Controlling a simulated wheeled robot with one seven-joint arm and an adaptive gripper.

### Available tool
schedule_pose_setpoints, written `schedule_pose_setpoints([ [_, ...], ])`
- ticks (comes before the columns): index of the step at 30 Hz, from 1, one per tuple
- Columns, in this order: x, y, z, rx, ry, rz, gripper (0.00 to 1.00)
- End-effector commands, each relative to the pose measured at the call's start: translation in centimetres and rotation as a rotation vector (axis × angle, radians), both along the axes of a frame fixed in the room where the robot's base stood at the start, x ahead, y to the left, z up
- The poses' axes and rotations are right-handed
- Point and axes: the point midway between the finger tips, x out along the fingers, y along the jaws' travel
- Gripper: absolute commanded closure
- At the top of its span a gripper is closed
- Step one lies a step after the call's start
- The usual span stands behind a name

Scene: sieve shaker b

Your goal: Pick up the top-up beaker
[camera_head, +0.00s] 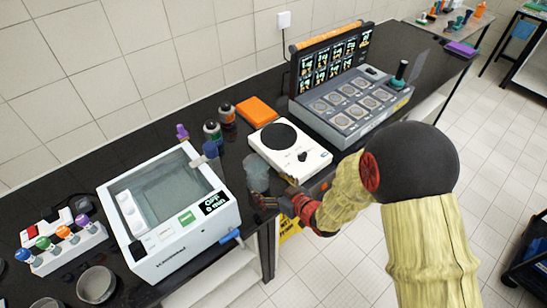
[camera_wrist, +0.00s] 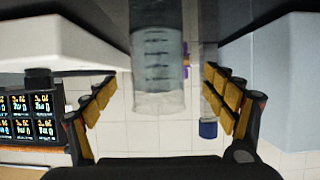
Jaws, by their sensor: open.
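The top-up beaker (camera_head: 257,172) is a clear, graduated cup standing on the dark bench between the white water bath and the white hotplate. In the wrist view the beaker (camera_wrist: 158,70) shows upside down, centred between the finger pads, with clear gaps on both sides. My gripper (camera_head: 275,198) is at the bench's front edge, just in front of the beaker. Its fingers are spread wide, with yellow pads, and hold nothing; they also show in the wrist view (camera_wrist: 160,95). I cannot tell exactly how deep the beaker sits between the fingers.
The water bath (camera_head: 165,245) stands close on the left, the hotplate (camera_head: 312,157) close on the right. A blue-capped item (camera_wrist: 208,129) shows near one finger. Small bottles (camera_head: 213,132) and an orange box (camera_head: 257,111) stand behind. A grey block machine (camera_head: 340,125) is further right.

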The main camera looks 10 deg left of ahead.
Motion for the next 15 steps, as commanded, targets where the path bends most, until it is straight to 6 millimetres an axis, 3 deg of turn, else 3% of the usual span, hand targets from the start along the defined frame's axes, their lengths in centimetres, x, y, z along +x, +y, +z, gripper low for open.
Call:
schedule_pose_setpoints([
  [4,0.1,1.0,-0.5,0.013,-0.001,0.013,0.15],
  [15,3.1,3.6,-1.9,0.01,-0.002,0.011,0.15],
])
